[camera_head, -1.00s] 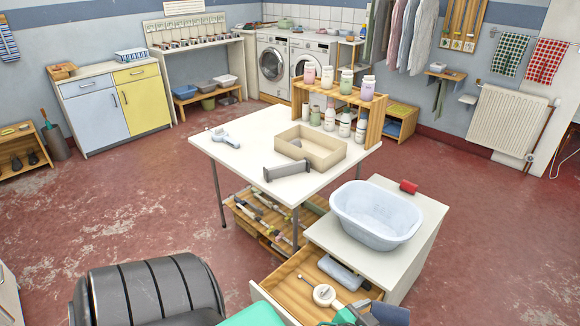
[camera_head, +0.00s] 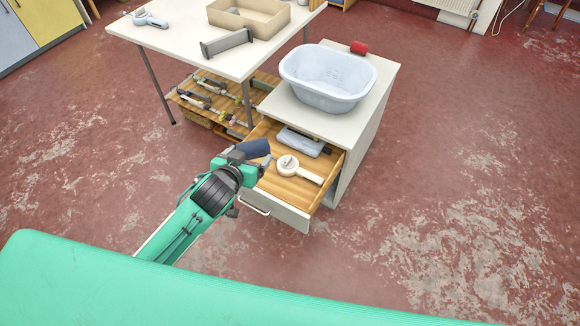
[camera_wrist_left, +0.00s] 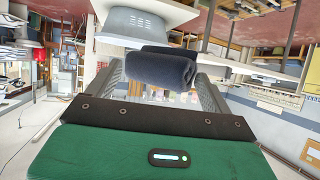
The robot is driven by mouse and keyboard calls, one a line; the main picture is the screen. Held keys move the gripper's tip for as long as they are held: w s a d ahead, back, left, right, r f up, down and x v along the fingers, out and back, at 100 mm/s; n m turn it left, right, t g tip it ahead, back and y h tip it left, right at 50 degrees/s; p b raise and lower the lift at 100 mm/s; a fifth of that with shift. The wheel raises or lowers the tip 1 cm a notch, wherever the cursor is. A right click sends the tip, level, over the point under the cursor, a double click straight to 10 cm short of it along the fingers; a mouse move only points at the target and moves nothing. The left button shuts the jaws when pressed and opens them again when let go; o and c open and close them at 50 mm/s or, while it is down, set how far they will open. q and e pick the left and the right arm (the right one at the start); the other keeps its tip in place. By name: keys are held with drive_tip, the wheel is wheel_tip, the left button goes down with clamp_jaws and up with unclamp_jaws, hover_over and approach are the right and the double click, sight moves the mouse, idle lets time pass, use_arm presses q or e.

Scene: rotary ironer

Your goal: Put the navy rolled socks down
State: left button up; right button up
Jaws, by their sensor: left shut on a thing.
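The navy rolled socks (camera_head: 254,148) are held in my left gripper (camera_head: 262,160), above the left side of the open drawer (camera_head: 309,207). The left wrist view shows the navy roll (camera_wrist_left: 160,68) between the two grey fingers, which are shut on it. The roll looks clear of the drawer floor, though its exact height is hard to tell. My right gripper is not in view.
The drawer holds a white round-headed tool (camera_head: 290,164) and a grey-blue item (camera_head: 303,141). A pale blue basin (camera_head: 328,75) and a red object (camera_head: 358,48) stand on the cabinet top. A white table (camera_head: 170,38) with a beige tray (camera_head: 248,15) stands behind.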

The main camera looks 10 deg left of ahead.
sight(255, 149)
use_arm(q)
drive_tip(key=shift+m+h, duration=0.3)
drive_tip(key=b+x, duration=0.1)
drive_tip(key=x, duration=0.1)
drive_tip(key=b+x, duration=0.1)
drive_tip(key=x, duration=0.1)
drive_tip(key=a+b+x, duration=0.1)
drive_tip(key=x, duration=0.1)
drive_tip(key=shift+w+d+f, duration=0.1)
drive_tip(key=shift+w+f, duration=0.15)
drive_tip(key=shift+f, duration=0.3)
drive_tip(key=w+f+b, duration=0.3)
drive_tip(key=f+b, duration=0.1)
drive_tip(key=f, duration=1.1)
drive_tip(key=shift+f, duration=0.3)
drive_tip(key=shift+w+f+b, duration=0.15)
drive_tip(key=shift+f+b, duration=0.6)
drive_tip(key=shift+f, duration=1.85)
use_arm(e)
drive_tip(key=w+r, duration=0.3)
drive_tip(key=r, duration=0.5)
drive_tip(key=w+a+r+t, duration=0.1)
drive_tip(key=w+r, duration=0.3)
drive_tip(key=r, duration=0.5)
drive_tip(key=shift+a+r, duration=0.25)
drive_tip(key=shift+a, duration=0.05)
